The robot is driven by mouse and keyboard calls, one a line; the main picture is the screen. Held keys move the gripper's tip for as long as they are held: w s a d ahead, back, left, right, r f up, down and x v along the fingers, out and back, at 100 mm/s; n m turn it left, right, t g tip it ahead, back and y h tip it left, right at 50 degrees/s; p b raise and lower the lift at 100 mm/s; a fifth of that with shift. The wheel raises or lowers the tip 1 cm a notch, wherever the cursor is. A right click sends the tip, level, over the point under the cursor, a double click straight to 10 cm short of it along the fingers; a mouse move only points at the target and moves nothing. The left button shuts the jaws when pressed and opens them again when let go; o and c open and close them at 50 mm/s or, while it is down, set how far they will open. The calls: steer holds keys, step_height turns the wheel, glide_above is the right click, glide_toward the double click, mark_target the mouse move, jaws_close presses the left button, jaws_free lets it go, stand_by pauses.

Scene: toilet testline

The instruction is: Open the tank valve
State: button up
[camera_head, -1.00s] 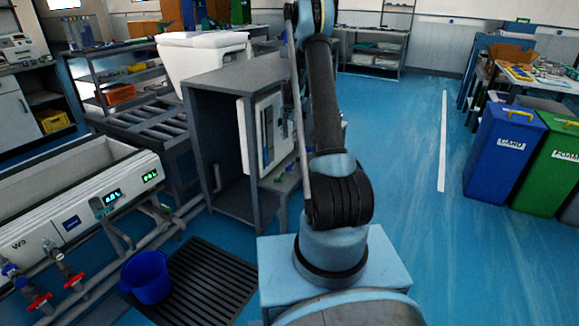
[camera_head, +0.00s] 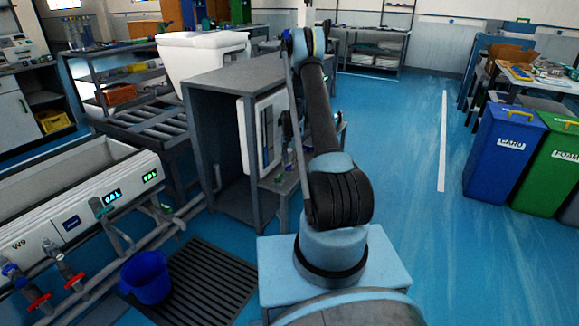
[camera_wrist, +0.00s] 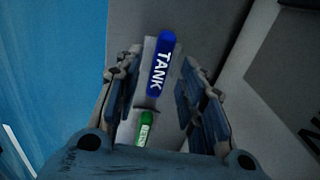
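The tank valve handle (camera_wrist: 162,65) is a blue lever with the white word TANK, seen in the wrist view. It lies between the two spread fingers of my gripper (camera_wrist: 156,95), with gaps showing on both sides. A smaller green tag or lever (camera_wrist: 145,130) with a white label sits below it, also between the fingers in the picture; its text is too small to read. A pale plate shows behind the blue handle. My gripper is open. In the head view the gripper is mostly hidden behind my arm, by the grey cabinet (camera_head: 235,75).
A white panel (camera_head: 262,135) is on the cabinet's side near my arm. A sink unit (camera_head: 85,205) with red-handled taps stands at left, a blue bucket (camera_head: 147,277) below it. Blue (camera_head: 500,150) and green (camera_head: 560,165) bins stand at right. The floor between is clear.

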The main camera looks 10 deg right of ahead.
steer(key=shift+f, duration=0.95)
jaws_close()
steer(key=shift+n, duration=0.3)
steer(key=n, duration=0.3)
steer(key=shift+n, duration=2.1)
steer(key=shift+w, duration=0.1)
